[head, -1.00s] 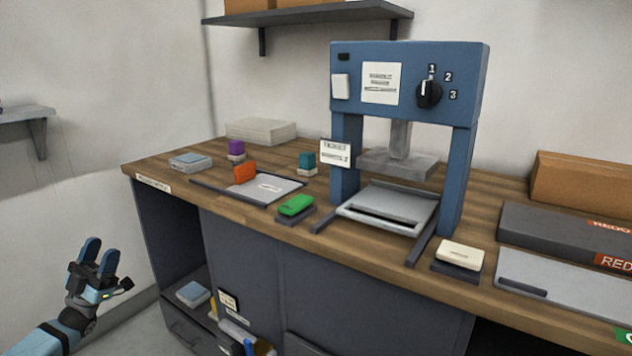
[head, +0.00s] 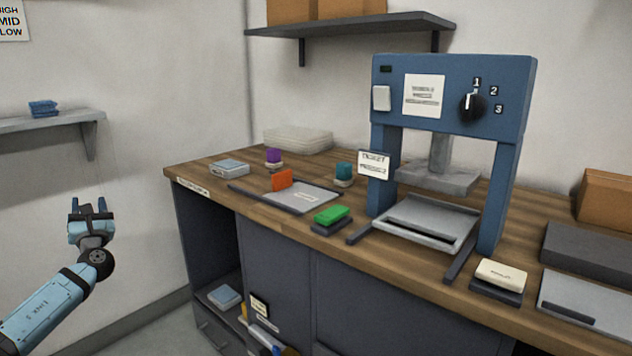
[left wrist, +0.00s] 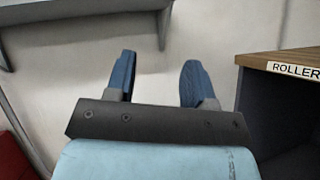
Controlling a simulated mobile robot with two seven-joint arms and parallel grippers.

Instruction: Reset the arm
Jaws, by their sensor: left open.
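My left arm comes in from the lower left of the head view. Its gripper (head: 88,206) points up in front of the bare wall, to the left of the workbench (head: 215,196) and clear of it. The two blue fingers are apart with nothing between them. In the left wrist view the open gripper (left wrist: 160,82) shows the pale wall between its fingers. My right gripper does not show in either view.
A blue press (head: 452,95) stands on the bench. A green-topped stamp pad (head: 331,215), an orange block (head: 281,180) on a tray, and a cream block (head: 501,272) lie around it. A wall shelf (head: 50,122) holding a blue item (head: 43,108) is above my left gripper.

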